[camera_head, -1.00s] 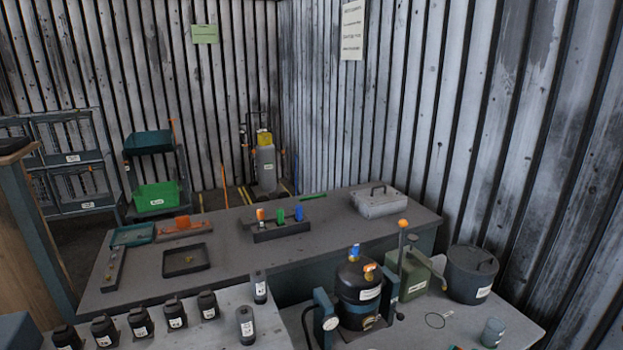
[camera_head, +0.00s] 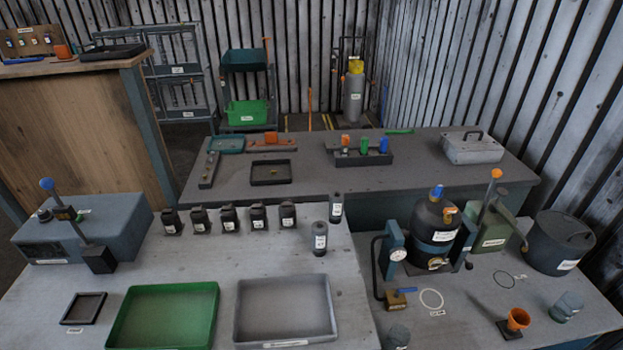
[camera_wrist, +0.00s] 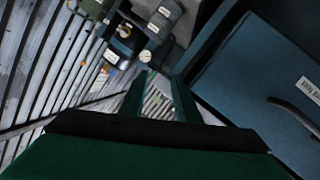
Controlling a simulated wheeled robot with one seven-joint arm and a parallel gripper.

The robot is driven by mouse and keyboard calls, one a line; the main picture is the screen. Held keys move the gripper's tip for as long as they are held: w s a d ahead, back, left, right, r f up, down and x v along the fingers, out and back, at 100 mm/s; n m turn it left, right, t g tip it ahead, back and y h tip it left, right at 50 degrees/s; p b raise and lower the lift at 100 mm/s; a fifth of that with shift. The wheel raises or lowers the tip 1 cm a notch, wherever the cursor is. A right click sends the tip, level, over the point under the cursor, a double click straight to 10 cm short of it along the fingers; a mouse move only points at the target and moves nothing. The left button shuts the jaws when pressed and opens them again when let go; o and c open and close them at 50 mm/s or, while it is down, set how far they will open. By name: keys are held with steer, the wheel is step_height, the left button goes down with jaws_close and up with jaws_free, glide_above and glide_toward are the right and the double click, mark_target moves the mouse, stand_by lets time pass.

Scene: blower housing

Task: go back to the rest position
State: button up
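My gripper (camera_wrist: 160,97) shows only in the wrist view. Its two dark green fingers stand apart with the slatted wall visible between them, so it is open and holds nothing. A dark green body with a black band, part of my gripper, fills the bottom of that view. My gripper and arm do not show in the head view. No object touches the fingers.
The front bench carries a green tray (camera_head: 112,340), a grey tray (camera_head: 238,325) and several small black bottles. A black vessel (camera_head: 433,228) with a gauge stands right. In the wrist view, a dark blue panel (camera_wrist: 245,95) with a handle lies close on the right.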

steer(key=s+a+r+m+y, duration=0.1)
steer(key=s+a+y, duration=0.3)
steer(key=s+a, duration=1.1)
steer(key=shift+s+a+m, duration=0.25)
steer(key=shift+a+m, duration=0.05)
steer(key=shift+m, duration=0.5)
steer(key=shift+r, duration=0.1)
steer(key=shift+w, duration=0.1)
steer(key=shift+d, duration=0.1)
stand_by(0.3)
